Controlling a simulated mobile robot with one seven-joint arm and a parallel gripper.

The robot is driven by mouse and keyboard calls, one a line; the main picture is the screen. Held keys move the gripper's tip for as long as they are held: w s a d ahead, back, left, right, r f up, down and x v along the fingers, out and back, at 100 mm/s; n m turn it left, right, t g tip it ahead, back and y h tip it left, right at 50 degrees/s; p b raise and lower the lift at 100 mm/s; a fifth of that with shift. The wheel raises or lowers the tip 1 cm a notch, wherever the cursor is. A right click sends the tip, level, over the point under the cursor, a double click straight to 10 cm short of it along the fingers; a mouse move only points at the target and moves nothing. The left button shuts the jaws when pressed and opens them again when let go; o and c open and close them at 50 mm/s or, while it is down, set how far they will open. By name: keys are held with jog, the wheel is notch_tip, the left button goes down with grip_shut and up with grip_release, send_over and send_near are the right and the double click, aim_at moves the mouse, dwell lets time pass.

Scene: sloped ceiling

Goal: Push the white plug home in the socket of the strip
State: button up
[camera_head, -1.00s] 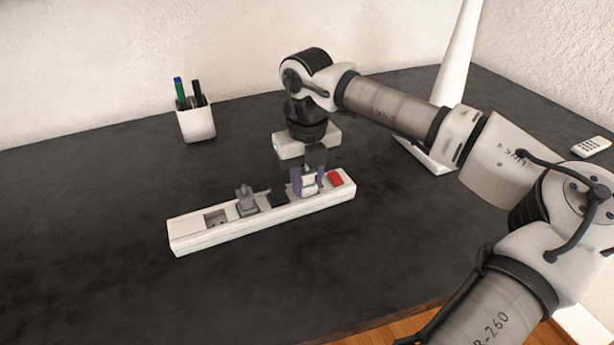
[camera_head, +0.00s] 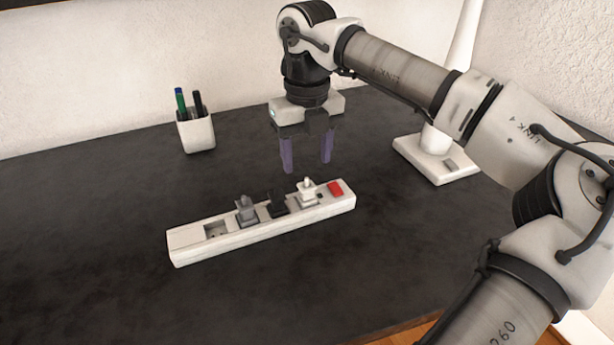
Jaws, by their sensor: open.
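The white power strip (camera_head: 190,249) lies on the dark table, slanting up to the right. The white plug (camera_head: 308,190) stands upright in the socket nearest the red switch (camera_head: 335,188). I cannot tell from this view how deep it sits. A black plug (camera_head: 277,205) and a grey plug (camera_head: 246,209) stand in the sockets to its left. The leftmost socket (camera_head: 215,230) is empty. My gripper (camera_head: 307,168) is open and empty above the strip, its two purple fingers pointing down, apart from the white plug.
A white cup with pens (camera_head: 196,133) stands at the back left. A white lamp base (camera_head: 440,165) stands at the right, partly behind my arm. The table (camera_head: 90,220) is clear to the left and in front of the strip.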

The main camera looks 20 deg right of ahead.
aim_at(307, 178)
notch_tip(307, 178, up, 6)
jog(key=shift+f, duration=0.25)
jog(key=shift+s+f, duration=0.1)
dwell(0.4)
